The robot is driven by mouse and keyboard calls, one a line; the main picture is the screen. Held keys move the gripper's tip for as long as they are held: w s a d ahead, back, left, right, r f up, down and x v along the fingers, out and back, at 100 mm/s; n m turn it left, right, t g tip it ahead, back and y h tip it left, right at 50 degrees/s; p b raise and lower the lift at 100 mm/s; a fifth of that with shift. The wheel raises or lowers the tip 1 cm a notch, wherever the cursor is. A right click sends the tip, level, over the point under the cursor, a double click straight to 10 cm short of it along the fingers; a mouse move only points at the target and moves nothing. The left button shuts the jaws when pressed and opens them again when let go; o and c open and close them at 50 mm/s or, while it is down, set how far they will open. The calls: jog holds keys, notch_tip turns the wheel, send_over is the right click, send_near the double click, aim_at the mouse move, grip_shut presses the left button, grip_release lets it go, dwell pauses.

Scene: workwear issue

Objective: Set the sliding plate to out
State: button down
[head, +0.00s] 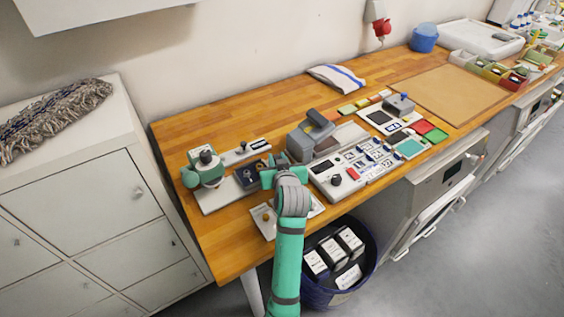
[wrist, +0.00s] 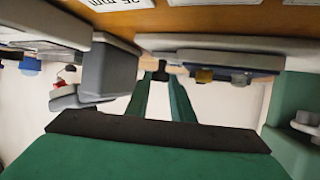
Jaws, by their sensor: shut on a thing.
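A low light-grey unit (head: 220,194) lies near the front of the wooden bench, bearing a dark blue plate (head: 247,178) with small knobs. I take this to be the sliding plate; its in and out marks cannot be read. My gripper (head: 268,176) is at the plate's right end and hides part of it. In the wrist view, which looks upside down, my gripper (wrist: 160,82) is shut on a small dark knob (wrist: 160,73) beside the blue plate (wrist: 232,60). A yellowish knob (wrist: 204,75) sits on the plate, apart from the fingers.
A green-and-grey device (head: 204,169) stands left of the unit. A grey block device (head: 311,135) and a white control panel (head: 335,182) stand close on the right. A blue bin (head: 325,293) with boxes is below the bench edge.

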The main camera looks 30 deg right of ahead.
jog(key=shift+s+d, duration=0.1)
jog(key=shift+d, duration=0.2)
jog(key=c, duration=1.5)
grip_release()
jog(key=shift+c, duration=0.2)
jog(key=shift+a, duration=0.1)
jog(key=v, duration=1)
jog(key=shift+s+a+r, duration=0.2)
jog(key=shift+s, duration=0.05)
jog(key=shift+w, duration=0.15)
